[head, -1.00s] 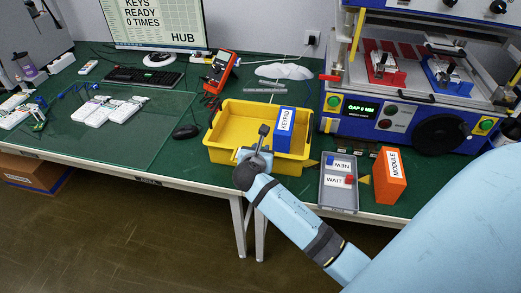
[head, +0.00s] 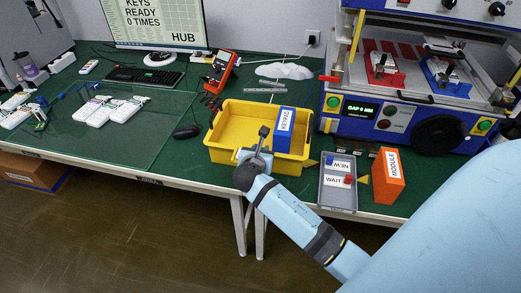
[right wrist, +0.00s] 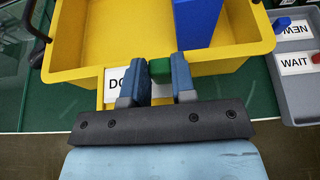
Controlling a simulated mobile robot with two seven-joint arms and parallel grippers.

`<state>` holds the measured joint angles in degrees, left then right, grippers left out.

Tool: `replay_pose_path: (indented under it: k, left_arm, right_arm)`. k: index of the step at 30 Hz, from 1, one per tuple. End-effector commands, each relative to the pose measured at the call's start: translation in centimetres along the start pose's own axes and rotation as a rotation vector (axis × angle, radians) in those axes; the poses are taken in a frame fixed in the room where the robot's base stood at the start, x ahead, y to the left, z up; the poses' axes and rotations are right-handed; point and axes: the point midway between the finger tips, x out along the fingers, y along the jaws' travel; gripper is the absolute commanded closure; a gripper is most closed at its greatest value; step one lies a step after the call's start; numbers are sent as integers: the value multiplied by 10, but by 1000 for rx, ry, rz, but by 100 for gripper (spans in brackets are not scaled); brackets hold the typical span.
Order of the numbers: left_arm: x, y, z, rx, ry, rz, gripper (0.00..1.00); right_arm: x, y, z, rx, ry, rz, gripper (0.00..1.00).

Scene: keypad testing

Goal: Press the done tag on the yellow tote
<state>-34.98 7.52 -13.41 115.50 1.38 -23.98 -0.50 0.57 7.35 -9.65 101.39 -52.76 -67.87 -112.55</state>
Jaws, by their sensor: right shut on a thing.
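The yellow tote (head: 228,150) stands at the table's front edge; its near wall and rim show in the right wrist view (right wrist: 95,62). A white label reading "DO…" (right wrist: 115,78) is on its front, partly hidden by my finger. A green block (right wrist: 160,68) is beside the label, between my fingertips. My right gripper (right wrist: 159,78) is shut on the green block, at the tote's front wall. In the head view the right gripper (head: 256,155) covers the label. My left gripper is not in view.
A blue KEYPAD block (head: 285,124) stands in the tote. Right of it are a grey tray (head: 338,203) with NEW and WAIT tags, and an orange MODULE block (head: 388,178). A blue press machine (head: 360,125) stands behind.

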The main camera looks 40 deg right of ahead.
Motion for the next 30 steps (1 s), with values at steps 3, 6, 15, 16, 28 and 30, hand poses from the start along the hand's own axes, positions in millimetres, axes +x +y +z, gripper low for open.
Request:
replay_pose_path:
  k: [3, 6, 15, 16, 28, 30]
  left_arm:
    - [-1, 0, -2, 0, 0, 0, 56]
    - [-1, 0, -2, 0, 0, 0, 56]
    - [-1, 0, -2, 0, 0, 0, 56]
    - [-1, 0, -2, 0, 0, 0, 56]
    - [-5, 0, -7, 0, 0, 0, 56]
    - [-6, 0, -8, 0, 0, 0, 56]
  right_arm:
    - [0, 0, 0, -1, 0, 0, 98]
    - [0, 0, 0, -1, 0, 0, 98]
    - [0, 0, 0, 0, 0, 0, 98]
    - [0, 0, 0, 0, 0, 0, 98]
    - [0, 0, 1, 0, 0, 0, 98]
    - [0, 0, 1, 0, 0, 0, 98]
